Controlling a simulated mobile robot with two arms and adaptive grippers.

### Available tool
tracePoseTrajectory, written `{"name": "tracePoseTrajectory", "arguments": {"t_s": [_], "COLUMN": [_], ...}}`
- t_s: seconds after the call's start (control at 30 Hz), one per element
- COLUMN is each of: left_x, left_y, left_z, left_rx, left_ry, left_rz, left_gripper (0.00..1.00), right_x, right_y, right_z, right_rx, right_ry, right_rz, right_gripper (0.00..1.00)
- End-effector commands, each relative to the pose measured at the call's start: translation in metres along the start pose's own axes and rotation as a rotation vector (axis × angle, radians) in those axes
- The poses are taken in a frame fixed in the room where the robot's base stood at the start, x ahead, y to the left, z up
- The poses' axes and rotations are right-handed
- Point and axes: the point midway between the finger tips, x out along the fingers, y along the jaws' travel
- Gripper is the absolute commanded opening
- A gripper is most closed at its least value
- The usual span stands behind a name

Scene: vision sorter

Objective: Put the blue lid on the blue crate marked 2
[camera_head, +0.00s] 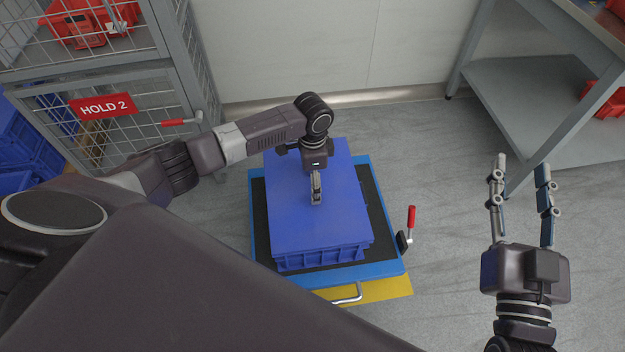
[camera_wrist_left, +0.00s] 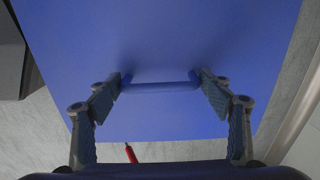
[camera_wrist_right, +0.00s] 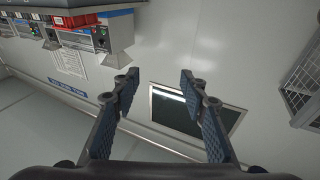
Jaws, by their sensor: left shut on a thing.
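The flat blue lid (camera_head: 290,205) covers the top of the blue crate (camera_head: 325,258), roughly lined up with it. Whether it rests fully on the rim or hovers slightly above, I cannot tell. My left gripper (camera_head: 316,200) points down at the lid's middle and is shut on its bar handle, which shows between the fingers in the left wrist view (camera_wrist_left: 160,87). The crate's marking is not visible; only its front wall shows below the lid. My right gripper (camera_head: 520,170) is open and empty, well to the right of the crate.
The crate stands on a blue platform (camera_head: 389,255) with a black mat, a red-handled lever (camera_head: 411,217) and a metal handle (camera_head: 347,297). A wire cage with a "HOLD 2" sign (camera_head: 103,106) stands left. A grey bench (camera_head: 530,90) stands right. Floor between is clear.

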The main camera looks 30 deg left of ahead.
Motion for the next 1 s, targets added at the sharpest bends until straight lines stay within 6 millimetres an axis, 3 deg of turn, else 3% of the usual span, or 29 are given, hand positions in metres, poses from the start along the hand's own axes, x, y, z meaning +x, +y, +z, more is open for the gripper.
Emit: {"name": "tracePoseTrajectory", "arguments": {"t_s": [1.0], "left_x": [0.006], "left_y": [0.000], "left_z": [0.000], "left_rx": [0.000], "left_ry": [0.001], "left_rz": [-0.001], "left_gripper": [0.41], "right_x": [-0.002], "right_y": [0.002], "right_z": [0.018], "right_rx": [-0.002], "right_ry": [-0.084], "right_rz": [0.005], "right_gripper": [0.40]}}
